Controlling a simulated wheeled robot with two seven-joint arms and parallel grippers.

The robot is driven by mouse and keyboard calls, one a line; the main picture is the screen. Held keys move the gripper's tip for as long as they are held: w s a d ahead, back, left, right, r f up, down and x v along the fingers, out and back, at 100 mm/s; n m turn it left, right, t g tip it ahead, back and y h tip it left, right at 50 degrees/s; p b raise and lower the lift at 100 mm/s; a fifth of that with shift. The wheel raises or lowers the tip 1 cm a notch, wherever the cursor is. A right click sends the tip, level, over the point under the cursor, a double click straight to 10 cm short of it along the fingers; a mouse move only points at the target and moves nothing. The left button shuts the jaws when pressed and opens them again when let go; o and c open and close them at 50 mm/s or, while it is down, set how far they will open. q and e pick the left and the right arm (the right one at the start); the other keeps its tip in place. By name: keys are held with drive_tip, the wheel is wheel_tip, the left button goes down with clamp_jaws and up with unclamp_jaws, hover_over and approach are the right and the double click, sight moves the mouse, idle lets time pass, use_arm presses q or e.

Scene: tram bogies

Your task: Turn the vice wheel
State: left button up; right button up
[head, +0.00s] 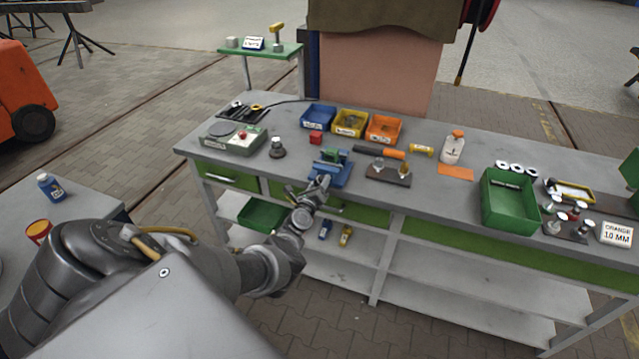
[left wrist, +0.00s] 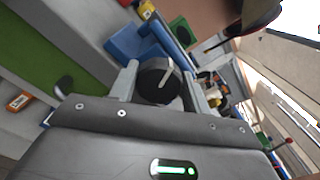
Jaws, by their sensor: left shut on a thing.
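A blue vice (head: 330,167) stands at the front edge of the grey workbench, with a green part on top. My left gripper (head: 318,190) reaches in from the left to the front of the vice. In the left wrist view its two fingers are shut on the vice wheel (left wrist: 157,80), a dark round wheel with a pale line across its face. Part of the blue vice (left wrist: 125,42) shows behind the wheel. In the head view the gripper mostly hides the wheel. My right gripper is not in view.
Blue (head: 318,116), yellow and orange bins stand behind the vice. A dark block with knobs (head: 389,172) sits close to its right. A green crate (head: 508,203) is further right.

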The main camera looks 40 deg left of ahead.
use_arm(q)
drive_tip(key=shift+n, duration=0.4)
drive_tip(key=o, duration=1)
drive_tip(key=shift+s, duration=0.1)
drive_tip(key=shift+s+d+p, duration=0.15)
drive_tip(key=shift+s+p, duration=0.15)
drive_tip(key=shift+p, duration=0.1)
drive_tip(key=p+v, duration=0.1)
drive_tip(key=v, duration=0.9)
